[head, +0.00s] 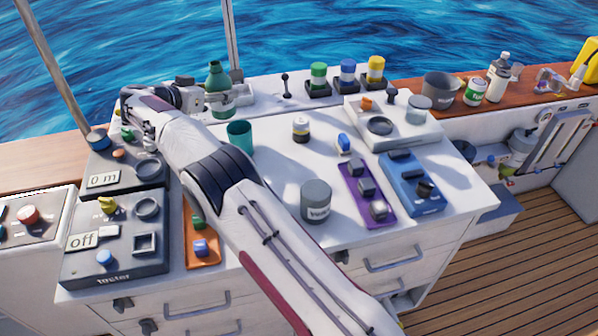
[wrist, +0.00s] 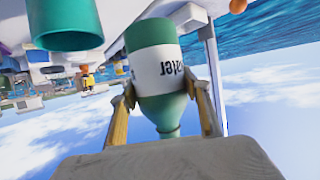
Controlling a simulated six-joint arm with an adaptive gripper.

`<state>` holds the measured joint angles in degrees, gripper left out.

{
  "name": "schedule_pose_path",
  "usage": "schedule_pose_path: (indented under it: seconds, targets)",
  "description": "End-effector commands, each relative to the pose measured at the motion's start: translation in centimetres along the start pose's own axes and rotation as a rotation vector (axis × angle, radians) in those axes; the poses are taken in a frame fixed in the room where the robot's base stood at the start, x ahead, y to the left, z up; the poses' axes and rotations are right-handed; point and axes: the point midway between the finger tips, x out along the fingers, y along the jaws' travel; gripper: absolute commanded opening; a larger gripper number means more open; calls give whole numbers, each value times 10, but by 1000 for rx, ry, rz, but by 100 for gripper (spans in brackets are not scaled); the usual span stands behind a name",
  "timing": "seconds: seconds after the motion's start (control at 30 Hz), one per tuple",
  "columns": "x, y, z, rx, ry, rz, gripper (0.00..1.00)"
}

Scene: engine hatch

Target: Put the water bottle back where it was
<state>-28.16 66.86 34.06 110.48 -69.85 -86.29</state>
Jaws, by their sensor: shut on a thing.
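The water bottle (head: 216,75) is green with a white label and stands upright near the back left of the white counter. In the wrist view, which looks upside down, the bottle (wrist: 155,65) fills the middle with its label partly readable. My gripper (head: 207,99) reaches it from the left in the head view. In the wrist view my gripper (wrist: 167,103) has one finger on each side of the bottle, shut on it around the label and shoulder. I cannot tell whether its base touches the counter.
A green cup (head: 240,136) stands near the bottle and shows in the wrist view (wrist: 66,25). Black panels (head: 115,235) lie at left. A small jar (head: 300,127), a grey can (head: 316,202) and a white tray (head: 400,136) stand further right.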

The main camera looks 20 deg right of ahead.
Motion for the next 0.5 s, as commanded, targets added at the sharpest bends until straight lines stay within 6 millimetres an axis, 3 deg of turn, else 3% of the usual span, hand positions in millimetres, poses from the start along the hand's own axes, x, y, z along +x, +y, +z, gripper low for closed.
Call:
schedule_pose_path:
  seconds: [0.1, 0.5]
  targets:
    - [10, 8, -25, -6, 1, -19, 16]
    - [34, 36, -89, -42, 1, -103, 16]
